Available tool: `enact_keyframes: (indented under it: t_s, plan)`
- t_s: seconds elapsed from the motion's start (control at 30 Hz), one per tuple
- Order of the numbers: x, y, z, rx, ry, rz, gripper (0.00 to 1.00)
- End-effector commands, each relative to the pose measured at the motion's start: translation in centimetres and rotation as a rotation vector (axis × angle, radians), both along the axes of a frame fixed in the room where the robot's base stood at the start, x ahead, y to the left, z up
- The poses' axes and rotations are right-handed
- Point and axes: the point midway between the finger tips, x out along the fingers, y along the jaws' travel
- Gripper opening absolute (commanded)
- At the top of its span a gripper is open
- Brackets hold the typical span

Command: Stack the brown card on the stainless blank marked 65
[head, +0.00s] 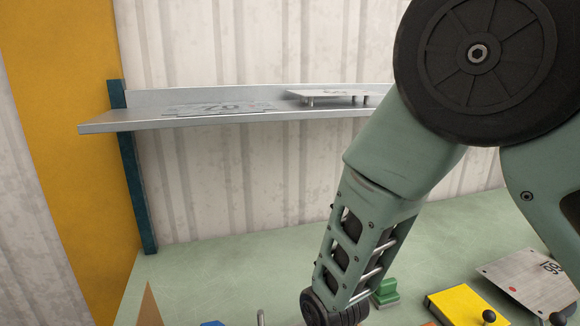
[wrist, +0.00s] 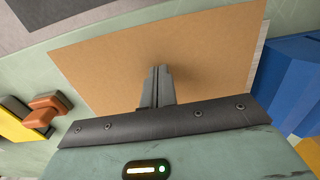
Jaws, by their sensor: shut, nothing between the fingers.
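The brown card (wrist: 205,45) fills the middle of the wrist view, lying nearly flat. A tan corner at the bottom left of the head view (head: 150,308) looks like the same card. My gripper (wrist: 158,72) is shut and empty, with its fingertips over the card; whether they touch it I cannot tell. A pale edge (wrist: 259,48) shows beyond the card's right side, its owner unclear. No marking 65 is readable in either view. My gripper is outside the head view.
A shelf (head: 100,125) holds a flat marked plate (head: 220,107) and a plate raised on short legs (head: 335,94). On the green bench are a marked metal plate (head: 530,285), a yellow block (head: 465,308) and a green piece (head: 386,292). A blue block (wrist: 295,80) stands right of the card.

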Motion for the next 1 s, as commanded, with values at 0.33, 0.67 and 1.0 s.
enact_keyframes:
  t_s: [0.33,0.67,1.0]
  plan:
    - [0.0,0.0,-0.24,0.0,0.0,0.0,0.0]
    - [0.0,0.0,-0.72,0.0,0.0,0.0,0.0]
    - [0.44,0.16,-0.68,0.0,0.0,0.0,0.0]
